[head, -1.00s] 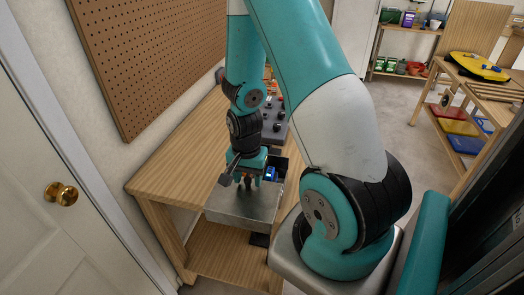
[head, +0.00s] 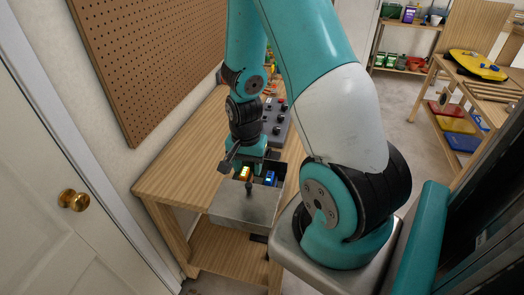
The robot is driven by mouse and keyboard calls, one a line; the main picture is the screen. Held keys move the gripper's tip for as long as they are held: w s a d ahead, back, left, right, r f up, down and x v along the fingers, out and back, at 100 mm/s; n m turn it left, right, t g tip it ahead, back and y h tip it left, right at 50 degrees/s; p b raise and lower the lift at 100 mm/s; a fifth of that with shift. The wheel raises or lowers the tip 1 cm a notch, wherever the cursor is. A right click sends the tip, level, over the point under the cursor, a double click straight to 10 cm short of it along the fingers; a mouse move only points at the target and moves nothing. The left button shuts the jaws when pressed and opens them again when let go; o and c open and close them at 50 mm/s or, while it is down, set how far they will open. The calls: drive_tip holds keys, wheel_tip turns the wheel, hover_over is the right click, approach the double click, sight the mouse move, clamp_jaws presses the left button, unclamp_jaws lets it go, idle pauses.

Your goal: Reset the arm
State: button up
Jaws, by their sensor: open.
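My gripper (head: 247,172) is at the end of my teal arm, over the back part of a grey metal box (head: 246,208) at the front of the wooden workbench. Its fingers are small in the view and partly hidden; it looks open, with nothing seen held in it. Inside the box are an orange item (head: 245,173) and a blue item (head: 269,178), close to the gripper. A dark knob-like piece (head: 249,187) stands at the box's near side. My arm hides part of the bench behind the gripper.
The wooden workbench (head: 180,165) runs along the wall under a pegboard (head: 140,60). A grey panel with dark knobs (head: 277,122) lies on it behind my gripper. A white door (head: 50,220) is at left. Another wooden table (head: 480,85) and a shelf (head: 400,65) stand at right.

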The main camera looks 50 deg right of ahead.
idle(0.4)
drive_tip(key=shift+w+a, duration=0.1)
drive_tip(key=w+a+r+n+t+y+b, duration=0.15)
drive_tip(key=a+r+n+b, duration=0.5)
drive_tip(key=a, duration=0.75)
drive_tip(key=s+a+r+n+g+y+b, duration=0.1)
drive_tip(key=s+a+r+n+y+b, duration=0.1)
drive_tip(key=s+a+r+n, duration=0.6)
drive_tip(key=s+a+n, duration=0.4)
drive_tip(key=a+n, duration=0.1)
drive_tip(key=n, duration=0.1)
drive_tip(key=shift+s+r+y+b, duration=0.15)
drive_tip(key=shift+y+b, duration=0.15)
drive_tip(key=shift+y, duration=0.05)
drive_tip(key=shift+g, duration=0.25)
drive_tip(key=shift+c, duration=0.6)
